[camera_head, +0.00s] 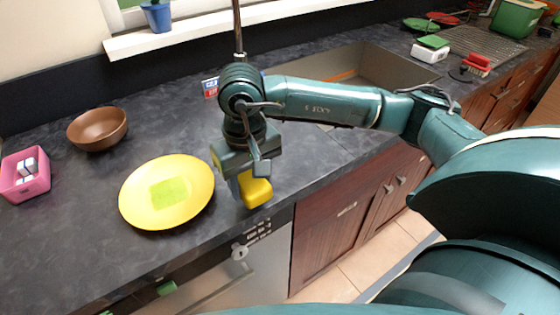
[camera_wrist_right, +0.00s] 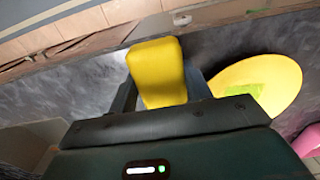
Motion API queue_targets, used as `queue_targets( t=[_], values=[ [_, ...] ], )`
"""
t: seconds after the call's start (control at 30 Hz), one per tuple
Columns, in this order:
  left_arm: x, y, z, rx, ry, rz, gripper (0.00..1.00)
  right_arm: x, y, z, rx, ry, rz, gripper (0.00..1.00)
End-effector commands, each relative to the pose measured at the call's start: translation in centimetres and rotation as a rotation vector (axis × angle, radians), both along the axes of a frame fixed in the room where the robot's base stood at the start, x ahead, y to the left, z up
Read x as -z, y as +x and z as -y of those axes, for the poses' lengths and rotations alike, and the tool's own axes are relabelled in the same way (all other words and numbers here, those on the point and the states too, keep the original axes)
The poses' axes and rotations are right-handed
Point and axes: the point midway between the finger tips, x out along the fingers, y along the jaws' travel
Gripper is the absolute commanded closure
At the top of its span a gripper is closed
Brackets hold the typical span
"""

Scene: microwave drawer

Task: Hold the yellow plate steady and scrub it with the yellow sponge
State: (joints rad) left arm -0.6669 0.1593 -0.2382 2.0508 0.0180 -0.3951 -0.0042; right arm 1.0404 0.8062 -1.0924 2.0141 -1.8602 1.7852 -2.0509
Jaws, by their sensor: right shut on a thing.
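The yellow plate (camera_head: 196,207) lies on the dark countertop, left of centre in the head view, with a yellow-green square patch (camera_head: 170,192) on its middle. The plate also shows at the right in the right wrist view (camera_wrist_right: 284,75). My right gripper (camera_head: 243,184) is shut on the yellow sponge (camera_head: 255,191) and holds it just right of the plate, near the counter's front edge. The sponge sits between the fingers in the right wrist view (camera_wrist_right: 158,72). Sponge and plate are apart. My left gripper is not in view.
A brown bowl (camera_head: 97,129) stands behind the plate. A pink holder (camera_head: 25,175) is at the far left. The sink (camera_head: 375,68) and a drying rack (camera_head: 478,45) lie to the right. The counter in front of the plate is clear.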

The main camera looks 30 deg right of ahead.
Motion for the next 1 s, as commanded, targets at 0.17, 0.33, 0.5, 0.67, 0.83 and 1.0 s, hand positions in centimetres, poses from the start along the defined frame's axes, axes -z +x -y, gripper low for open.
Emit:
queue_targets(
  t=[0.17, 0.33, 0.5, 0.67, 0.83, 1.0],
  values=[
    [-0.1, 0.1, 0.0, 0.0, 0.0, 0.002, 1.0, -0.8, 4.0, -4.0, -0.001, 0.023, -0.009, 0.69],
    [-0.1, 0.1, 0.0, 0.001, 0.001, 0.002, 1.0, -2.0, 8.0, -8.7, -0.005, 0.022, -0.012, 0.69],
    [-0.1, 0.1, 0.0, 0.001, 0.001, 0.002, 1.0, -3.3, 10.5, -12.1, -0.005, 0.005, -0.004, 0.69],
    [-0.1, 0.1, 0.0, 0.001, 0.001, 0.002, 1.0, -4.0, 11.5, -13.6, -0.003, -0.006, 0.004, 0.69],
    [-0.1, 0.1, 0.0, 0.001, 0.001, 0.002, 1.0, -4.1, 11.6, -13.8, -0.002, -0.007, 0.006, 0.69],
    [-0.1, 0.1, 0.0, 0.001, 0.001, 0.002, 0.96, -4.1, 11.6, -13.8, -0.002, -0.007, 0.005, 0.69]
  ],
)
